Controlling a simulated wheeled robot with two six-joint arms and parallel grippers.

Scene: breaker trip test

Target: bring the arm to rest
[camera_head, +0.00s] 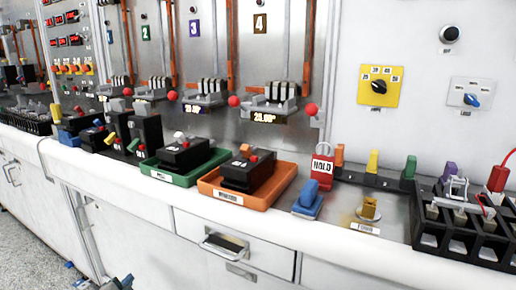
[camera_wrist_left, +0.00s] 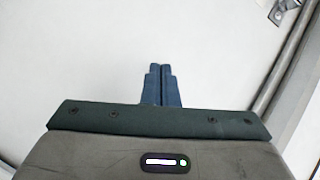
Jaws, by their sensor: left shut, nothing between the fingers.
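My left gripper (camera_wrist_left: 160,72) shows in the left wrist view with its two blue fingers together and nothing between them. It faces a plain white surface, with no object at its fingertips. In the head view only small blue and grey parts of my arm show at the bottom left edge, low in front of the cabinet and below the bench top. My right gripper is in neither view.
The white bench (camera_head: 130,197) carries a green tray (camera_head: 150,172) and an orange tray (camera_head: 262,203), each holding a black breaker. A red HOLD tag (camera_head: 322,168), a blue block (camera_head: 307,205) and a black rack (camera_head: 462,240) stand right. A drawer handle (camera_head: 224,246) sticks out below.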

